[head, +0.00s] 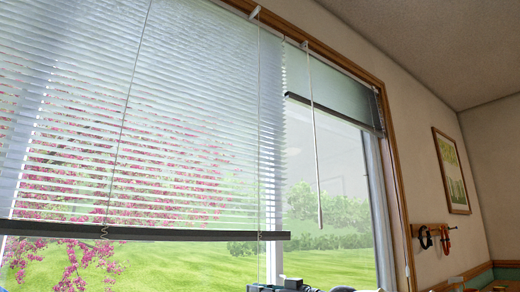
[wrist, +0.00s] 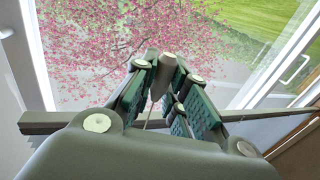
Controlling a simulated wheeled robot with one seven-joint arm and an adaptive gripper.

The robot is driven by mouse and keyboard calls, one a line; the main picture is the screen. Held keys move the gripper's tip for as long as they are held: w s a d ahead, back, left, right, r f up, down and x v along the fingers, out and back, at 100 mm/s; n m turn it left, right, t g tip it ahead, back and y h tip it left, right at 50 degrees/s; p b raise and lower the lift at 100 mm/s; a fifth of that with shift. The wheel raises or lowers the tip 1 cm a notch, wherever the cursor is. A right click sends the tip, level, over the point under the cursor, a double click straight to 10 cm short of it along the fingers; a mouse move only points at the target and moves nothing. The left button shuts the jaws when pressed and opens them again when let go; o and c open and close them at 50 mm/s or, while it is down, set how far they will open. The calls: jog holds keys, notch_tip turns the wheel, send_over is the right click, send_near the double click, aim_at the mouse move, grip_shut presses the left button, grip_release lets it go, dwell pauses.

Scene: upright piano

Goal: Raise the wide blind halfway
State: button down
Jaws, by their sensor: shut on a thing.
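The wide blind (head: 150,110) hangs across the left and middle of the window in the head view. Its slats are spread, and its dark bottom rail (head: 150,233) hangs low, with garden showing below. My gripper (wrist: 172,82) is in the wrist view, its green-padded fingers shut on a small grey tapered cord pull (wrist: 166,62). A thin cord shows between the fingers, below the pull. Whether my gripper also shows at the bottom of the head view is hard to tell.
A narrower blind (head: 335,100) on the right is mostly raised, with a thin wand (head: 317,150) hanging beside it. A picture (head: 451,170) and a wooden rack (head: 432,231) are on the right wall. A grey bar (wrist: 50,122) crosses behind my gripper.

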jog(key=shift+f+b, duration=1.65)
jog(key=shift+f, duration=1.25)
jog(key=shift+f+b, duration=0.45)
jog(key=shift+f, duration=0.2)
jog(key=c, duration=1.3)
grip_release()
jog(key=shift+d, duration=0.1)
jog(key=shift+v, duration=2.4)
jog(key=shift+s+d+r, duration=0.1)
